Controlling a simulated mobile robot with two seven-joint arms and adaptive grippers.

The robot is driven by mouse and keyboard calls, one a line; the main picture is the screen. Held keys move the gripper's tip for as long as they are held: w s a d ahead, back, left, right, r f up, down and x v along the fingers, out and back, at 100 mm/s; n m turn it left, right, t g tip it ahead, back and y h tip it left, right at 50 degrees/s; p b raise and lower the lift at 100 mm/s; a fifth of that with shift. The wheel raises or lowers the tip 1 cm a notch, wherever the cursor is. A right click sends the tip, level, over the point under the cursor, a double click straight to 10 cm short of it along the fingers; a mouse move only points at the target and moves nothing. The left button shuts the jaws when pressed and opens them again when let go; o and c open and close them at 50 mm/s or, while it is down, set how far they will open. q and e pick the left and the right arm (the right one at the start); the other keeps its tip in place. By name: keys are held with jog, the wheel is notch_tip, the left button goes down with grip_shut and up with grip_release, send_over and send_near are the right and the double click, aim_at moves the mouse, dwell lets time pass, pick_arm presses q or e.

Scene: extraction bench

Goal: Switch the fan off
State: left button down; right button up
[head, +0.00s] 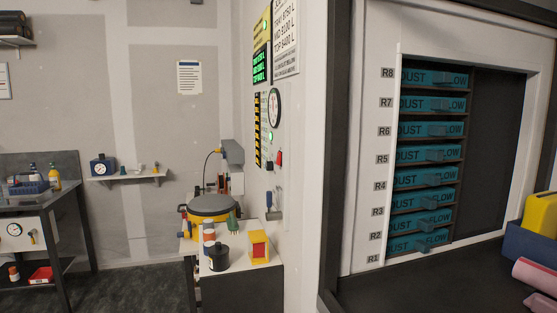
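No fan is plainly recognizable. On the white wall face left of the rack is a control panel. It has a green-lit display (262,66), a round gauge (274,108), a small green light (270,135) and a small red control (279,158). Below them a grey lever-like handle (273,208) sticks out from the wall. Which of these belongs to the fan, and its setting, I cannot tell. Neither of my grippers shows in the head view.
A rack of several teal drawers (430,154) labelled R1 to R8 stands at right. A white bench (238,267) holds a black pot (219,258) and a yellow-red block (259,247). A blue bin (528,242) and a pink roll (535,275) lie at right. Open floor (130,285) is at left.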

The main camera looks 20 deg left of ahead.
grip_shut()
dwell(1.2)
